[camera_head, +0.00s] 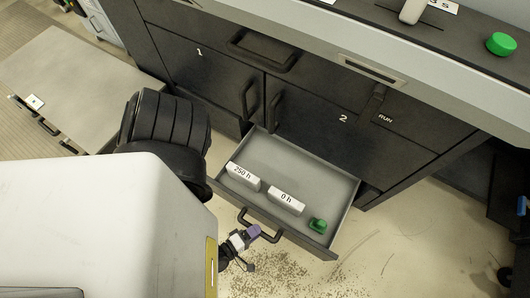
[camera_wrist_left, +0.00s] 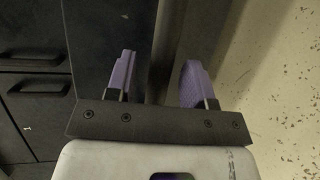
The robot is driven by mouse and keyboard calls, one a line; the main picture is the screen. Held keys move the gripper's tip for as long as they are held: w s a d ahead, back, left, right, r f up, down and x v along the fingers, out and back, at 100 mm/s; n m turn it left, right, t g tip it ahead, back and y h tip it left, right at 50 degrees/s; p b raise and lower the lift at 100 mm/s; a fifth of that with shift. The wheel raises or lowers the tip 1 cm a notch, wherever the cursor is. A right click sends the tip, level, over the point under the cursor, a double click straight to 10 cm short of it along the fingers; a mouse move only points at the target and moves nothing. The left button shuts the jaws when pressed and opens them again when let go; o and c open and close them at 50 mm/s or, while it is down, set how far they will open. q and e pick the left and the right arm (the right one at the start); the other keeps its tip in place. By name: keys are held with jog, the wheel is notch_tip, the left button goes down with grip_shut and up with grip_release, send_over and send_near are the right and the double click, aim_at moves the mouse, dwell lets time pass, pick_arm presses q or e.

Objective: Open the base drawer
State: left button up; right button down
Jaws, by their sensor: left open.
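The base drawer (camera_head: 310,172) stands pulled out below the machine's cabinet in the head view. Inside lie a white block marked "250 h" (camera_head: 243,177), a white block marked "0 h" (camera_head: 286,201) and a small green part (camera_head: 318,225). The drawer's dark handle (camera_head: 271,238) is on its front face. My left gripper (camera_head: 248,236) is at the handle, its purple fingertips beside or around it; I cannot tell if they touch. In the left wrist view my left gripper (camera_wrist_left: 158,82) is open, with a dark bar passing between its fingers. My right gripper is out of view.
Cabinet door 1 (camera_head: 200,72) and door 2 (camera_head: 335,130) are shut above the drawer. A green button (camera_head: 501,44) is on the machine top. A grey cabinet (camera_head: 75,85) stands at the left. Floor (camera_head: 400,255) is free to the right of the drawer.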

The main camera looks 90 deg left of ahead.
pick_arm(q)
jog(key=p+v, duration=0.1)
jog(key=v, duration=0.5)
jog(key=shift+s+d+r, duration=0.1)
jog(key=shift+s+d, duration=0.05)
dwell(0.6)
